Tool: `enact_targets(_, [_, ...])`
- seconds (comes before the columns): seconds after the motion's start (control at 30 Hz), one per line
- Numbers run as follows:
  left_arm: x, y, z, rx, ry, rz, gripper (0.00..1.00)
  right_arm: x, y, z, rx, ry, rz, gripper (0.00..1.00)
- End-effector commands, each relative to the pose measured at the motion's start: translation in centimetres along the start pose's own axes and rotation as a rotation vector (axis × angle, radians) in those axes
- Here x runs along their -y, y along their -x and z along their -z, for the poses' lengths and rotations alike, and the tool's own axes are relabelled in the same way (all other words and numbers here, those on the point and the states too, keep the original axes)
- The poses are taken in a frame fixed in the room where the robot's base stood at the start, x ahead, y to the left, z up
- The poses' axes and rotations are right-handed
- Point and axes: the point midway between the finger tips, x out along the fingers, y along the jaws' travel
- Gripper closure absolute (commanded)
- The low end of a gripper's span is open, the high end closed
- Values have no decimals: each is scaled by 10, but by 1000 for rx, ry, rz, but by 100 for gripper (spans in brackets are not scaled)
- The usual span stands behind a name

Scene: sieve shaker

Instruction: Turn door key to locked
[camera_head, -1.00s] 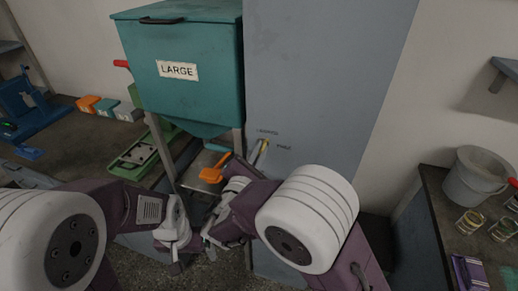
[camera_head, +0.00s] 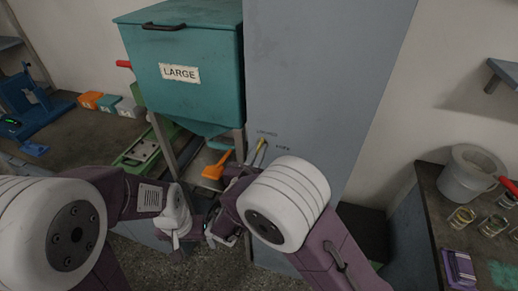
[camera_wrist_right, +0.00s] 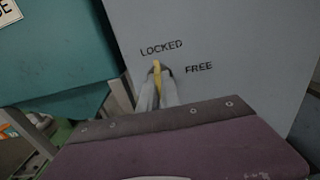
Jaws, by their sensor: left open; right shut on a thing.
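The yellow door key (camera_wrist_right: 157,72) sits in a dark round lock on a grey panel (camera_wrist_right: 225,35). It stands nearly upright in the right wrist view, its top toward the word LOCKED (camera_wrist_right: 161,48); the word FREE (camera_wrist_right: 199,68) is to its right. My right gripper (camera_wrist_right: 158,88) is shut on the key, its fingers hiding the lower part. In the head view the key (camera_head: 262,142) is a small yellow patch above my right forearm. My left gripper (camera_head: 212,236) is low, left of and below the key, open and partly hidden by my arms.
A teal bin marked LARGE (camera_head: 185,75) stands close left of the panel on legs. An orange scoop (camera_head: 217,166) is below it. A bench with a grey bucket (camera_head: 470,175) and several jars is at right. Bare floor shows below.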

Motion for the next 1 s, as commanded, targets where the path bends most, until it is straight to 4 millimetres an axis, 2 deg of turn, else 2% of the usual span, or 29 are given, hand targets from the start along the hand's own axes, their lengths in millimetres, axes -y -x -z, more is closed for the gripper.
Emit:
enact_targets(0.53, [0, 2, 0, 0, 0, 0, 12, 0, 0, 0, 0, 24, 0, 100])
enact_targets(0.63, [0, 2, 0, 0, 0, 0, 12, 0, 0, 0, 0, 24, 0, 72])
enact_targets(0.9, [0, 2, 0, 0, 0, 0, 12, 0, 0, 0, 0, 22, 0, 72])
enact_targets(1.0, [0, -1, 0, 0, 0, 0, 12, -1, 7, 1, 0, 22, -1, 72])
